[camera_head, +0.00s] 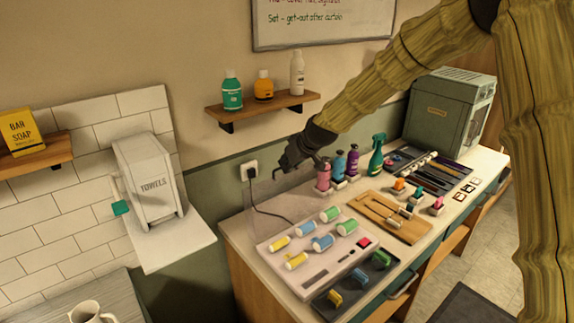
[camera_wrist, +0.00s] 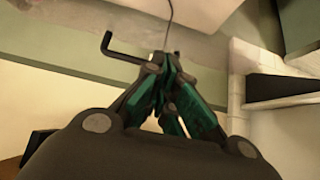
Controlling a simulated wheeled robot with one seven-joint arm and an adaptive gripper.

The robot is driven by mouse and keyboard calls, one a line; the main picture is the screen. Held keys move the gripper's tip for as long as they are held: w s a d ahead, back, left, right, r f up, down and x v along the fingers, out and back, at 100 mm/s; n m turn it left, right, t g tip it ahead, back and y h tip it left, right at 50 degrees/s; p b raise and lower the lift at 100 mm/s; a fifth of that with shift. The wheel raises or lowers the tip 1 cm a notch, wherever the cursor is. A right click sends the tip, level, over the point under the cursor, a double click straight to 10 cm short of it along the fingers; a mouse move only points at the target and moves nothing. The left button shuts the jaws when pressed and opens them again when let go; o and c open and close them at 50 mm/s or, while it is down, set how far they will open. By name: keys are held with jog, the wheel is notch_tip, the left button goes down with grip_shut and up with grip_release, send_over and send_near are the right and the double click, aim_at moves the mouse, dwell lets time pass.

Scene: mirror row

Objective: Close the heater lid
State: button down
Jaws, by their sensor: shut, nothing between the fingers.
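The heater (camera_head: 325,250) is a pale flat case on the counter, with yellow, blue and green rollers on it and a red switch. Its clear lid (camera_head: 290,206) stands raised at the case's back edge, near the wall. My gripper (camera_head: 284,174) is shut and empty at the lid's upper edge. The wrist view shows its green and black fingers (camera_wrist: 170,60) together. Beside them is a thin dark angled bar (camera_wrist: 122,54), which looks like the lid's handle. I cannot tell whether the fingers touch it.
A socket with a black cord (camera_head: 255,196) is on the wall behind the lid. Pink, blue and purple bottles (camera_head: 338,170) stand close to its right. A shelf (camera_head: 262,106) is above, and a towel dispenser (camera_head: 148,180) is at left. Combs and clips lie farther right.

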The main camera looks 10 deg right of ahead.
aim_at(280, 168)
jog(key=w, duration=0.1)
jog(key=w+a, duration=0.1)
jog(key=w, duration=0.1)
jog(key=shift+w+a+r, duration=0.2)
jog(key=shift+a, duration=0.1)
jog(key=shift+w+r, duration=0.15)
jog(key=shift+w, duration=0.05)
jog(key=shift+w+a+r+b+v, duration=0.6)
jog(key=shift+b+v, duration=1.1)
jog(key=shift+v, duration=2.95)
jog(key=w+f+g+h+p, duration=0.1)
jog(key=w+f+g+p, duration=0.1)
jog(key=w+f, duration=0.6)
jog(key=shift+f+g+p, duration=0.4)
jog(key=shift+f+p, duration=0.45)
jog(key=shift+f, duration=0.15)
